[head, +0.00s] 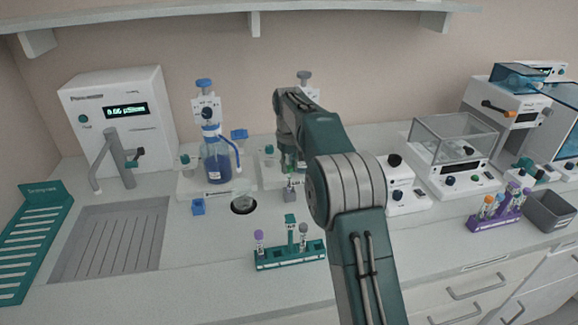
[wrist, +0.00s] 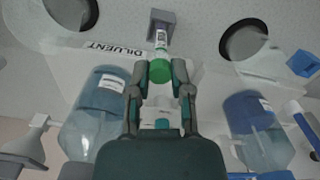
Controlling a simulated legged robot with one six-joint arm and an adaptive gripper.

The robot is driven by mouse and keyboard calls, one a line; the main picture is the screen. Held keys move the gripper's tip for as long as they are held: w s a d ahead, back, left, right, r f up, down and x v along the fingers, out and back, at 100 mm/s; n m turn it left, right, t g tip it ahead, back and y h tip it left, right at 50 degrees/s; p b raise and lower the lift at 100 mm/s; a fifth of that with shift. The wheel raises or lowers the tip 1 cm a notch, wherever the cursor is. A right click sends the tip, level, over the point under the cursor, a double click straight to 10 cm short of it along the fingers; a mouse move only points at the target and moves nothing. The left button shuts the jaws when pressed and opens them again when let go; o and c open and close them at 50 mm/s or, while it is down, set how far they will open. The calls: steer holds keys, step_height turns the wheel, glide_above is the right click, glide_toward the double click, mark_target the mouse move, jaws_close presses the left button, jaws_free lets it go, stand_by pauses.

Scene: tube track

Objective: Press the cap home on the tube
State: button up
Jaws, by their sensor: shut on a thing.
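My gripper (wrist: 160,66) is shut on the green cap (wrist: 160,74) in the wrist view, with one finger on each side of it. The cap sits at the end of a clear labelled tube (wrist: 161,40); I cannot tell whether it is fully seated. The tube's far end stands in a small grey block (wrist: 162,18). In the head view the grey block (head: 290,194) is on the counter below my gripper (head: 289,163), and my arm hides part of the area.
A blue-liquid dispenser bottle (head: 216,160) stands to the left, near a round counter hole (head: 243,204). A teal rack (head: 290,255) with capped tubes is in front. A purple rack (head: 495,219) and a balance (head: 452,150) are at the right. Bare counter lies beside the sink (head: 110,240).

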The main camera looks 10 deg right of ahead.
steer(key=shift+f, duration=0.3)
stand_by(0.8)
steer(key=o, duration=0.7)
steer(key=shift+o, duration=0.2)
steer(key=shift+r, duration=0.1)
step_height(320, 180, up, 12)
stand_by(0.5)
steer(key=shift+a, duration=0.1)
stand_by(0.4)
